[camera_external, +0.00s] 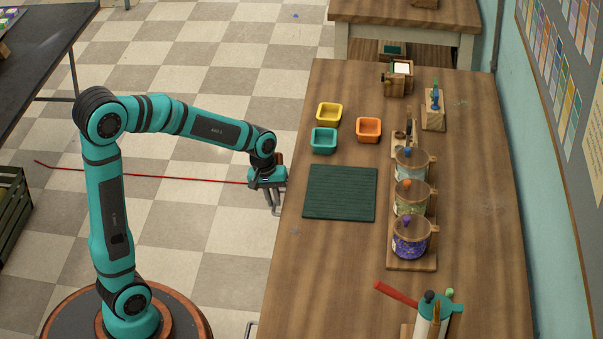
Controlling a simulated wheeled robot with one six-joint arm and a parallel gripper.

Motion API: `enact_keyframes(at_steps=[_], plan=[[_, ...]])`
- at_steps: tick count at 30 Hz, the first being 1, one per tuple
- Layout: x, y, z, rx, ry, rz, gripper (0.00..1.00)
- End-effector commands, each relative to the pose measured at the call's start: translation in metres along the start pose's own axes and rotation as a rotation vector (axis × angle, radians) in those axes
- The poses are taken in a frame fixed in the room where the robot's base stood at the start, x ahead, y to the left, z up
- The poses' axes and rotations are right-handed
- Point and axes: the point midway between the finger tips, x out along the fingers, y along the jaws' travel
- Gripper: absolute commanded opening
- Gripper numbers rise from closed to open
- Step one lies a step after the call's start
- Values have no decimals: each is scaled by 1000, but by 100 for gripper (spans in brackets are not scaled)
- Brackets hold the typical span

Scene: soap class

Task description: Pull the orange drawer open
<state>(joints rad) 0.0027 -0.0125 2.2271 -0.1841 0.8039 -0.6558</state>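My gripper (271,196) is at the left edge of the long wooden table, pointing down. Its fingers are beside a grey metal handle (277,211) that sticks out from the table's side. I cannot tell whether they touch the handle or are closed around it. The drawer fronts are hidden below the tabletop from this high view, so no orange drawer face can be made out. A second metal handle (250,329) shows further down the same side.
On the wooden table (330,270) are a dark green mat (340,193), yellow (329,114), teal (323,140) and orange (368,130) square moulds, and several lidded jars on a wooden stand. The tiled floor left of the table is mostly clear; a red line (160,177) crosses it.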

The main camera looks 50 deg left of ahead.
Motion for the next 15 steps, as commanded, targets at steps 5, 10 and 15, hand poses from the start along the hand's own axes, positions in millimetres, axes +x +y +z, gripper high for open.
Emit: enact_keyframes(at_steps=[5,10,15], plan=[[0,0,0,0,0,0,0],[-1,-2,0,0,1,0,0],[-3,-15,0,-4,1,0,0]])
